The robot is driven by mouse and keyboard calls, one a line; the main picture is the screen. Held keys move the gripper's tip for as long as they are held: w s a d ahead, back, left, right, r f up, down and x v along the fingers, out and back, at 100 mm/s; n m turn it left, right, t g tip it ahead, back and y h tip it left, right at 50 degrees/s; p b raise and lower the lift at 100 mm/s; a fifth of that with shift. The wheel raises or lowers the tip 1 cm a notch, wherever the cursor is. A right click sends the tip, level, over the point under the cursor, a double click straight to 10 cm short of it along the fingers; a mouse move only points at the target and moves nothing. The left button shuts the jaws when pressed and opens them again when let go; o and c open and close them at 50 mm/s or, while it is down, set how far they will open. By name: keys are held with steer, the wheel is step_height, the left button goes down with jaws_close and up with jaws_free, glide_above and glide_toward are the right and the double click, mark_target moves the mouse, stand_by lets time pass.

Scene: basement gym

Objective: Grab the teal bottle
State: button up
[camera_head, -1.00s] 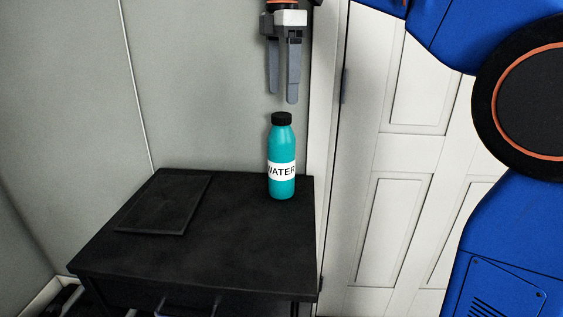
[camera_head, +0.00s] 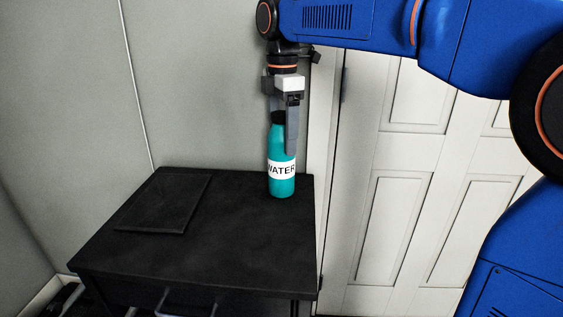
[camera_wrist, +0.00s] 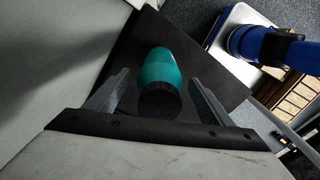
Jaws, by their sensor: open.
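The teal bottle (camera_head: 281,184) with a black cap and a white "WATER" label stands upright near the back right corner of the black table (camera_head: 200,235). My gripper (camera_head: 281,145) points down over it in the head view, with its fingers around the bottle's upper part. In the wrist view the teal bottle (camera_wrist: 160,68) lies between the two spread fingers of my gripper (camera_wrist: 160,95), with a gap on each side.
A flat dark panel (camera_head: 163,203) lies on the left of the table. A grey wall (camera_head: 205,90) is close behind the table, and a white panelled door (camera_head: 385,200) is to the right. The table's front middle is clear.

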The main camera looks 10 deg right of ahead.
steer(key=shift+f, duration=0.4)
steer(key=c, duration=1.5)
steer(key=shift+r, duration=0.15)
